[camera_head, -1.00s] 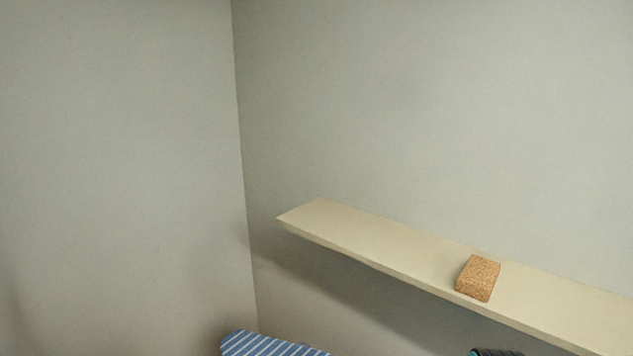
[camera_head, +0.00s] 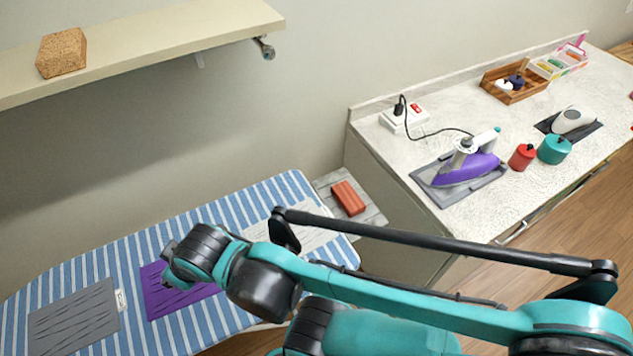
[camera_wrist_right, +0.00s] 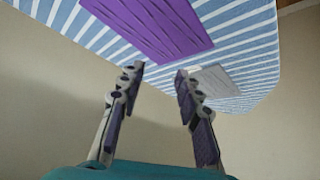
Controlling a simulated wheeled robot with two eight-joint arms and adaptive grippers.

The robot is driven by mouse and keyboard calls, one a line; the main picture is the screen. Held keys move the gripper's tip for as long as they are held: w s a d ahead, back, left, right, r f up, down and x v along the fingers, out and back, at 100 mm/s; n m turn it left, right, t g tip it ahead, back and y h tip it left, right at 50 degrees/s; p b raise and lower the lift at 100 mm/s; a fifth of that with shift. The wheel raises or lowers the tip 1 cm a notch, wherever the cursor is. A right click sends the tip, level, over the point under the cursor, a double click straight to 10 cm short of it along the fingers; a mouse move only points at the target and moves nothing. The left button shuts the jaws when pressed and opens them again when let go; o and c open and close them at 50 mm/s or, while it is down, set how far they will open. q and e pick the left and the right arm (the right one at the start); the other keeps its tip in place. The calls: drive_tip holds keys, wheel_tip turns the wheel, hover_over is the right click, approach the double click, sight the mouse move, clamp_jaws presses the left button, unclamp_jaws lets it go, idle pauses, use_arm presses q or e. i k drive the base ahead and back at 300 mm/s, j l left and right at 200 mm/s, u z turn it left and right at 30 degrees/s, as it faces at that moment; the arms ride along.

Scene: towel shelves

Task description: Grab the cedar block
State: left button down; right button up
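Two blocks show in the head view. A speckled tan-brown block (camera_head: 62,52) sits on the cream wall shelf (camera_head: 180,32) at the upper left. A plain red-orange block (camera_head: 348,198) lies on a grey wooden surface (camera_head: 372,222) beside the ironing board. The frames do not settle which is cedar. My right arm reaches in from the right, its wrist over the ironing board, well below the shelf and left of the red-orange block. In the right wrist view my right gripper (camera_wrist_right: 158,72) is open, with nothing between its fingers. My left gripper is not in view.
A pale counter (camera_head: 420,160) at right carries a purple iron (camera_head: 465,168), a power strip (camera_head: 405,115), canisters and trays. Wall space below the shelf is clear.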

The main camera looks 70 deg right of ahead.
sight(346, 195)
drive_tip(key=j+z, duration=0.1)
drive_tip(key=z, duration=0.3)
drive_tip(key=j+z, duration=0.1)
drive_tip(key=z, duration=0.75)
drive_tip(key=l+z, duration=0.2)
drive_tip(key=z, duration=1.2)
drive_tip(key=k+l+z, duration=0.1)
drive_tip(key=z, duration=0.3)
